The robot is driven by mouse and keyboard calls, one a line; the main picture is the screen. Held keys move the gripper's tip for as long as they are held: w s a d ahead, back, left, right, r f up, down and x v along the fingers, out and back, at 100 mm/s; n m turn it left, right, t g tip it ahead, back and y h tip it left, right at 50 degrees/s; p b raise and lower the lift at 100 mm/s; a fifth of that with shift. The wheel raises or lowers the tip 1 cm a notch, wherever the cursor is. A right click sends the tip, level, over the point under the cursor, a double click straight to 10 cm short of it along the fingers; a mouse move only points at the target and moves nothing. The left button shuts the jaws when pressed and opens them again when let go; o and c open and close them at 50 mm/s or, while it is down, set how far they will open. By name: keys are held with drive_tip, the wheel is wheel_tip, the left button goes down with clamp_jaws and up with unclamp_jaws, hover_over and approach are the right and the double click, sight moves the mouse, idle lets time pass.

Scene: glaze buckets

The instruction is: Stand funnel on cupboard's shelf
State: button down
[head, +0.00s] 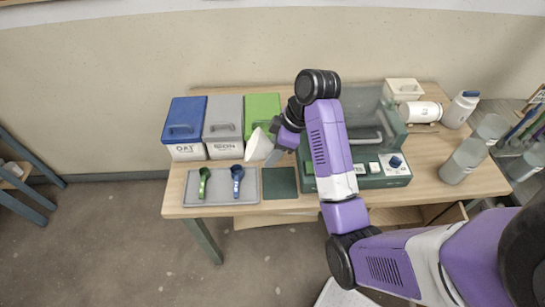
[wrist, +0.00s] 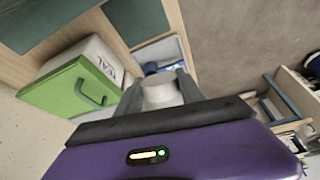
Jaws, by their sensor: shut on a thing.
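A white funnel (head: 257,146) is held in my gripper (head: 271,151), in the air in front of the green-lidded bin. In the wrist view the funnel (wrist: 160,92) sits between the two grey fingers of my gripper (wrist: 160,84), which are shut on it. Its wide part shows in the head view; part of it is hidden by the fingers. A wooden shelf unit with a blue-grey post (wrist: 284,98) stands at the right of the wrist view, holding small items. I cannot tell whether it is the cupboard.
Blue (head: 185,123), grey (head: 223,122) and green-lidded (head: 262,108) bins line the table's back. A grey tray (head: 217,196) holds a green and a blue scoop. A dark green device (head: 390,172) stands beneath my arm. Jars (head: 463,161) stand right. Blue-framed shelving (head: 22,200) is far left.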

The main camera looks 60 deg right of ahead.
drive_tip(key=shift+w+d+r, duration=0.1)
drive_tip(key=shift+d+r, duration=0.05)
drive_tip(key=shift+r, duration=0.5)
drive_tip(key=shift+r+p, duration=0.45)
drive_tip(key=shift+r, duration=0.15)
drive_tip(key=shift+r, duration=0.1)
